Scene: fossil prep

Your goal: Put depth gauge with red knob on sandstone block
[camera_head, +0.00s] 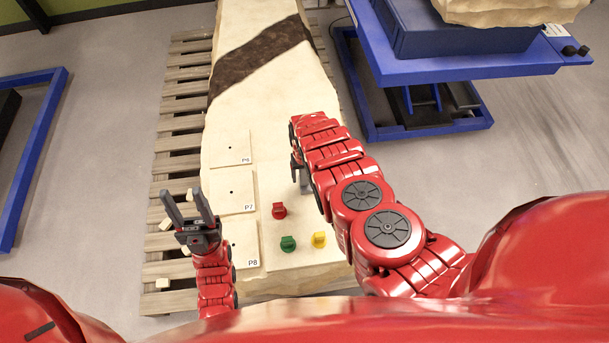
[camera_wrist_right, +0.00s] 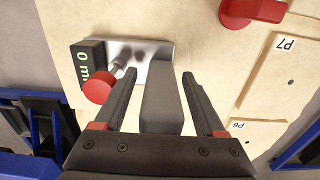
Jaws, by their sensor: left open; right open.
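The depth gauge shows in the right wrist view, with a red knob (camera_wrist_right: 98,90), a dark display box (camera_wrist_right: 90,62) with green characters, a silver base plate and a grey upright post (camera_wrist_right: 160,108). My right gripper (camera_wrist_right: 158,74) is open, with its fingers on either side of the post; contact cannot be told. In the head view my right gripper (camera_head: 297,165) hides most of the gauge; a grey part (camera_head: 305,183) shows. The pale sandstone block (camera_head: 233,118) with a dark band lies under it. My left gripper (camera_head: 182,197) is open and empty at the block's left edge.
Panels marked P6 (camera_head: 230,149), P7 (camera_head: 229,193) and P8 (camera_head: 243,242), each with a small hole, line the block's left side. Red (camera_head: 279,211), green (camera_head: 288,243) and yellow (camera_head: 319,239) pieces stand nearby. A blue lift table (camera_head: 450,68) stands at right.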

